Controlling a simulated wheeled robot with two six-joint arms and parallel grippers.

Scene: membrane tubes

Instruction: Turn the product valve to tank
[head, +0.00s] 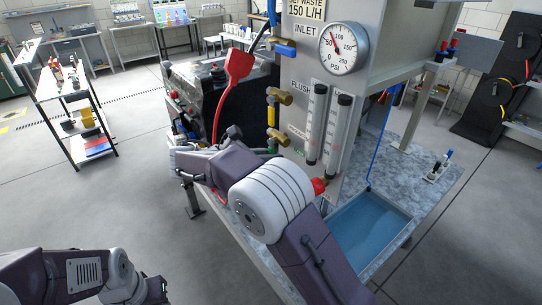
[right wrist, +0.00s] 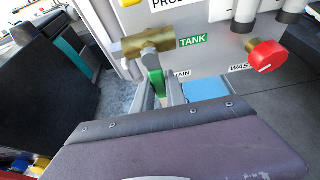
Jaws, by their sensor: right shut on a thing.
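The product valve has a brass body (right wrist: 148,42) under a partly cut-off "PRO..." label in the right wrist view. Its green handle (right wrist: 155,76) hangs down from the brass body, near a partly hidden label ending "AIN". The green "TANK" label (right wrist: 193,41) is right of the brass body. My right gripper (right wrist: 160,91) is shut on the green handle, its fingers on either side of it. In the head view the brass valve (head: 277,137) shows beyond my right arm, which hides much of the handle. My left arm is at the lower left; its fingers are not visible.
A red knob (right wrist: 266,56) sits by the "WASTE" label. Above are a yellow-handled valve (head: 272,113) and a blue-handled valve (head: 285,49). Two flow tubes (head: 317,125) and a pressure gauge (head: 343,46) are on the panel. A blue water basin (head: 370,232) lies at right.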

